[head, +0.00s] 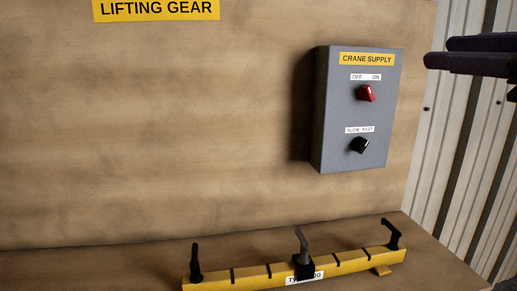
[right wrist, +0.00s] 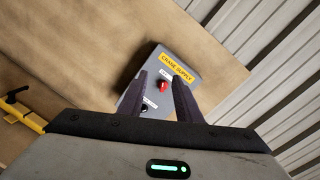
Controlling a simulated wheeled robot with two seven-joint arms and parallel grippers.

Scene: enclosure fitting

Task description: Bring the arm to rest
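My right gripper (head: 437,53) is at the upper right of the head view, to the right of the grey crane supply box (head: 333,120) and apart from it. In the right wrist view my right gripper (right wrist: 160,76) has its two dark fingers apart with nothing between them. Beyond them is the crane supply box (right wrist: 152,66) with its red knob (right wrist: 162,85). In the head view the red OFF/ON knob (head: 366,93) sits above a black SLOW/FAST knob (head: 359,145). I cannot tell their exact settings. My left gripper is not in view.
A yellow beam (head: 345,262) with black hooks lies on the wooden bench (head: 440,262) below the box. A wooden board (head: 200,130) with a "LIFTING GEAR" sign (head: 156,9) stands behind. Corrugated wall (head: 440,150) is at right. The space before the box is clear.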

